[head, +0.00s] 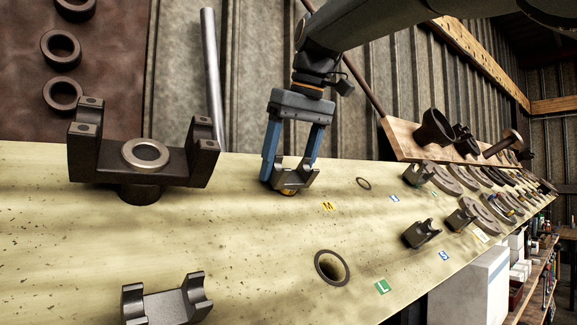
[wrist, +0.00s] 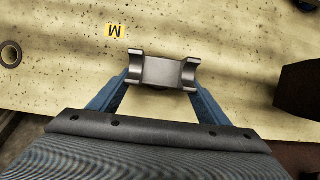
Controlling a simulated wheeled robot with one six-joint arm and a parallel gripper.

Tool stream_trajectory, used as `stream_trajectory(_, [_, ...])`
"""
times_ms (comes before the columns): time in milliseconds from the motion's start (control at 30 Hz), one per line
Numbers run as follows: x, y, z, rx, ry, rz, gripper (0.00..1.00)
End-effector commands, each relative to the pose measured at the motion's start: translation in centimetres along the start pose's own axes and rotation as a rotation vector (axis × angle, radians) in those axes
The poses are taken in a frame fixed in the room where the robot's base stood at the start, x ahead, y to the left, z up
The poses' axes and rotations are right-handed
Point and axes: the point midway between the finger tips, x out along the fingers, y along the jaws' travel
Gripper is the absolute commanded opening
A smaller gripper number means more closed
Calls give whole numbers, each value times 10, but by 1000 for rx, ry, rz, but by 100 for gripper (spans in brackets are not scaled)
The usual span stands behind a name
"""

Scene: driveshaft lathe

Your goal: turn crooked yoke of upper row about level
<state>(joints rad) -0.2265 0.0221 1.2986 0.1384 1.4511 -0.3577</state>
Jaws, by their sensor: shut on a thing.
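My gripper (head: 291,180) reaches down from above the pale board, its two blue fingers shut on a small grey metal yoke (head: 296,177) in the upper row. In the wrist view the same yoke (wrist: 162,72) sits between the fingertips, its two curved ears at left and right, and it lies nearly level across the picture. The fingers touch its sides. What holds the yoke beneath is mostly hidden. A yellow M label (head: 328,205) is beside it on the board; the label also shows in the wrist view (wrist: 116,31).
A large dark yoke (head: 140,165) stands left of my gripper. Another yoke (head: 166,303) is at the lower left. A ringed hole (head: 332,267) and a green L label (head: 382,286) are lower right. More yokes (head: 422,233) stand farther right. A metal rod (head: 211,80) leans behind.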

Motion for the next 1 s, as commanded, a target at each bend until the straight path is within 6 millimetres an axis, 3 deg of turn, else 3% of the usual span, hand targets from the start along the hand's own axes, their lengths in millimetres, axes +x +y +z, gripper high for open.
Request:
stream_trajectory(367, [3,-2,-2,-2,0,-4,8])
stream_trajectory(400, [3,-2,-2,-2,0,-4,75])
stream_trajectory(500, [3,-2,-1,-1,0,-3,92])
stream_trajectory(800, [3,-1,-1,0,-2,-2,92])
stream_trajectory(1000, [-18,0,-2,-1,2,-1,92])
